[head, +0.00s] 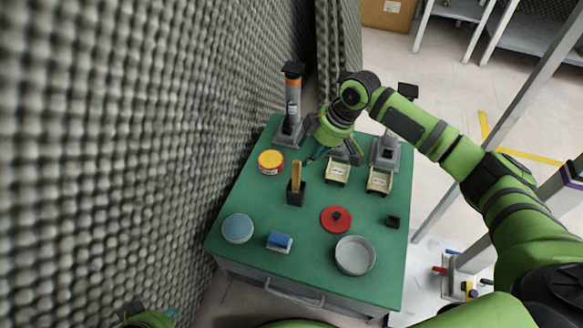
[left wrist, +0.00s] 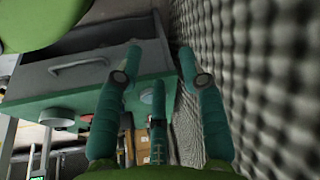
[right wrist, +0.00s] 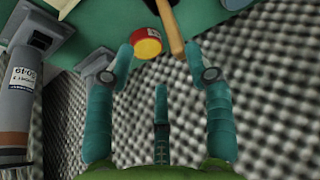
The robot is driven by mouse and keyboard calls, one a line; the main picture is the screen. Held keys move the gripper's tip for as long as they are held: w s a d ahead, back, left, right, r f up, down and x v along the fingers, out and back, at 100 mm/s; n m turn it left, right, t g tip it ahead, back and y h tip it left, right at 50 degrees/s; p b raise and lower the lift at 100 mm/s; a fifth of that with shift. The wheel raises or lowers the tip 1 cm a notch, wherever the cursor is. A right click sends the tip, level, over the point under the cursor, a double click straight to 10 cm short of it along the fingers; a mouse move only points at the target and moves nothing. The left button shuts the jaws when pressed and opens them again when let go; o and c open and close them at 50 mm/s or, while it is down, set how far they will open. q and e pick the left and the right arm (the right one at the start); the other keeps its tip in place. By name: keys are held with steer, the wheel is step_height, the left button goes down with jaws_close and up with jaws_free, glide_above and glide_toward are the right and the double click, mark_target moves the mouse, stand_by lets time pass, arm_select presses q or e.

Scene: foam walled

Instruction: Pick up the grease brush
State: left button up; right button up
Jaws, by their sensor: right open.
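The grease brush (head: 296,174) stands upright in a small black holder (head: 295,197) on the green table, with its wooden handle up. Its bristles are hidden. The handle (right wrist: 170,28) also shows in the right wrist view, just beyond and between the fingertips. My right gripper (head: 332,156) is open and empty, a little behind and to the right of the handle in the head view. My left gripper (left wrist: 160,58) is open and empty, low beside the table; only a bit of it shows at the head view's bottom left.
A yellow-topped red tin (head: 271,161) is left of the brush. A blue-grey disc (head: 238,228), blue block (head: 280,241), red lid (head: 336,219), round metal pan (head: 355,255) and small black box (head: 393,221) stand in front. Labelled trays (head: 337,173) and stands are behind. A foam wall (head: 130,150) borders the left.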

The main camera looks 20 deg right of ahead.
mark_target(297, 166)
steer(key=a+f+b, duration=0.1)
steer(key=f, duration=0.1)
steer(key=a+f, duration=0.1)
steer(key=a+f+b, duration=0.1)
steer(key=f, duration=0.1)
steer(key=shift+w+a+f+b, duration=0.25)
steer(key=shift+w+f+b, duration=0.05)
steer(key=shift+w, duration=0.1)
steer(key=shift+f, duration=0.1)
arm_select(q)
steer(key=w+d+r+t+h, duration=0.1)
steer(key=w+d+r+t, duration=0.1)
steer(key=w+r+t, duration=0.2)
steer(key=w+d+r+m+t+h, duration=0.1)
steer(key=w+d+r+t, duration=0.2)
steer(key=w+r+t, duration=0.2)
steer(key=w+r, duration=0.1)
steer(key=w, duration=0.2)
steer(key=shift+d+h, duration=0.3)
arm_select(e)
jaws_close()
